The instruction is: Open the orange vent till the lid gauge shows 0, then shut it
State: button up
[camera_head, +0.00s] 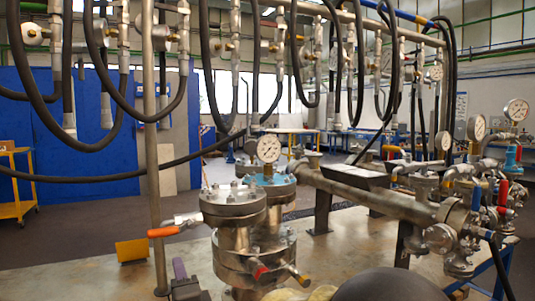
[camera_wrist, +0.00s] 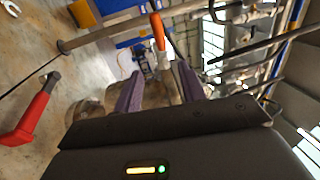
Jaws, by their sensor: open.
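The orange vent handle (camera_head: 164,231) sticks out level to the left from a silver valve beside the flanged steel vessel (camera_head: 232,242). In the wrist view the orange handle (camera_wrist: 158,31) lies ahead of the fingertips, with its silver valve body behind the gap. The lid gauge (camera_head: 268,148) is a white round dial above the vessel tops; its needle is too small to read. My gripper (camera_wrist: 158,84) is open, its two purple fingers apart, with nothing clearly held. In the head view a purple finger (camera_head: 180,269) shows low, below the handle and left of the vessel.
A yellow block (camera_head: 131,250) stands on the bench left of the vessel, near an upright post (camera_head: 153,180). Black hoses hang overhead. A pipe manifold with more gauges (camera_head: 476,127) fills the right. A red-handled item (camera_wrist: 35,110) lies at left in the wrist view.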

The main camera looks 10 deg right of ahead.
jog(key=s+d+f+n+g+h, duration=0.1)
jog(key=s+d+f+n+g, duration=0.1)
jog(key=d+f+n+g, duration=0.45)
jog(key=s+d+f+n+g+h, duration=0.1)
jog(key=d+f+n+g+h, duration=0.2)
jog(key=f, duration=0.6)
jog(key=s+d+f+n+g, duration=0.2)
jog(key=s+d+f, duration=0.3)
jog(key=s, duration=0.3)
jog(key=s+d+f+n+g+h, duration=0.1)
jog(key=s+d+f+n+g, duration=0.2)
jog(key=s+d+f+g, duration=0.2)
jog(key=s+d, duration=0.3)
jog(key=shift+s+h, duration=0.15)
jog(key=shift+h, duration=0.15)
jog(key=shift+a+n, duration=0.1)
jog(key=shift+n, duration=0.15)
jog(key=shift+c, duration=0.5)
